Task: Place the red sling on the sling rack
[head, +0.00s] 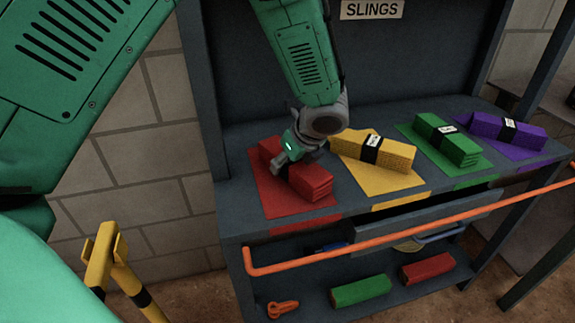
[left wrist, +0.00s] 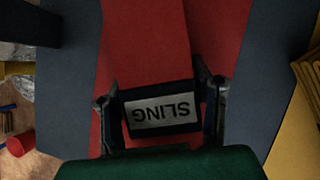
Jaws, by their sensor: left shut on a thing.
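The red sling (head: 311,184) is a folded red bundle over the red mat (head: 276,207) at the left end of the rack's top shelf (head: 232,212). In the left wrist view the red sling (left wrist: 147,45) has a black band with a SLING label (left wrist: 163,112). My left gripper (head: 287,163) is shut on the sling around this band, with one finger on each side. The left gripper also shows in the left wrist view (left wrist: 160,112). I cannot tell whether the sling touches the mat. My right gripper is not in view.
Yellow (head: 373,158), green (head: 446,140) and purple (head: 507,131) slings lie on matching mats to the right. An orange rail (head: 420,225) runs along the rack's front. Green (head: 360,291) and red (head: 428,268) bundles lie on the lower shelf. A yellow post (head: 105,255) stands at left.

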